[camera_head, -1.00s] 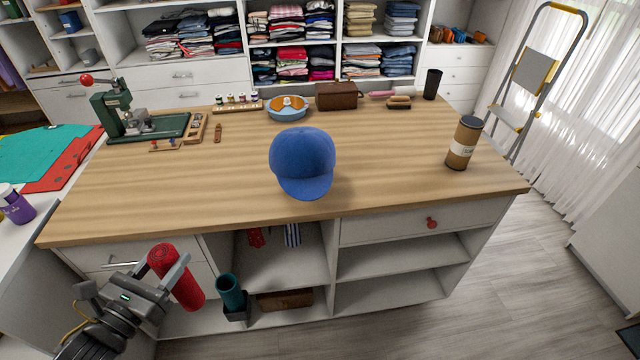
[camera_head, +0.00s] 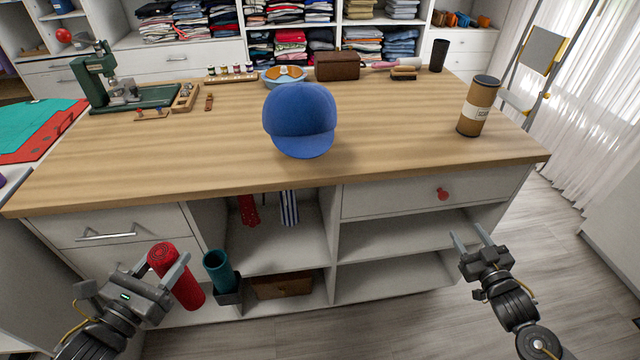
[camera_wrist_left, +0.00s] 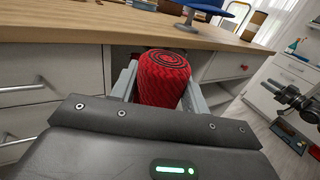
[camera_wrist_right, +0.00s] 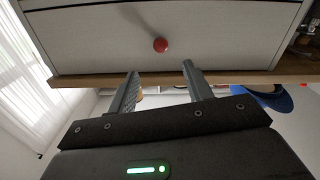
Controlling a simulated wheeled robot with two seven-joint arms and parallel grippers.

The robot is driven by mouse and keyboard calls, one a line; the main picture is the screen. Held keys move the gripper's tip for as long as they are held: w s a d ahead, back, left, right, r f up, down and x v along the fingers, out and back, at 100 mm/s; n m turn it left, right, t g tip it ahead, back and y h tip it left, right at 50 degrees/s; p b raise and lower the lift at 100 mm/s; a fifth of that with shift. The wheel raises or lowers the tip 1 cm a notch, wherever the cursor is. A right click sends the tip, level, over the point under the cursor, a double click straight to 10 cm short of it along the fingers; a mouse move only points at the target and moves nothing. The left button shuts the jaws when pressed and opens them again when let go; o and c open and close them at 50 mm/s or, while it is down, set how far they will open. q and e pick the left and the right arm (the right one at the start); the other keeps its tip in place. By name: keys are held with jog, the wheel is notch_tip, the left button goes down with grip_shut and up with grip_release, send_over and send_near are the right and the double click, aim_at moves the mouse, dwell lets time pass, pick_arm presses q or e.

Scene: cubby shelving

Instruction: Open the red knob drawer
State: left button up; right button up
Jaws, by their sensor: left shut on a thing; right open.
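The red knob (camera_head: 442,194) sits on the front of a white drawer (camera_head: 390,201) at the upper right of the counter's front. The drawer looks shut. My right gripper (camera_head: 472,238) is open and empty, below and a little right of the knob and apart from it. In the right wrist view the knob (camera_wrist_right: 160,45) shows beyond the open fingertips, roughly between them. My left gripper (camera_head: 168,270) is shut on a red patterned roll (camera_head: 176,275) in front of the left drawers. The roll also shows in the left wrist view (camera_wrist_left: 163,78).
A blue cap (camera_head: 300,120) and a brown canister (camera_head: 479,105) stand on the wooden counter (camera_head: 400,150). A teal cup (camera_head: 218,270) is near the left gripper. Open shelves (camera_head: 390,275) lie below the drawer. The floor to the right is clear.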

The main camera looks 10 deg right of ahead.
aim_at(445, 198)
jog(key=w, duration=1.2)
jog(key=shift+r, duration=0.2)
grip_shut()
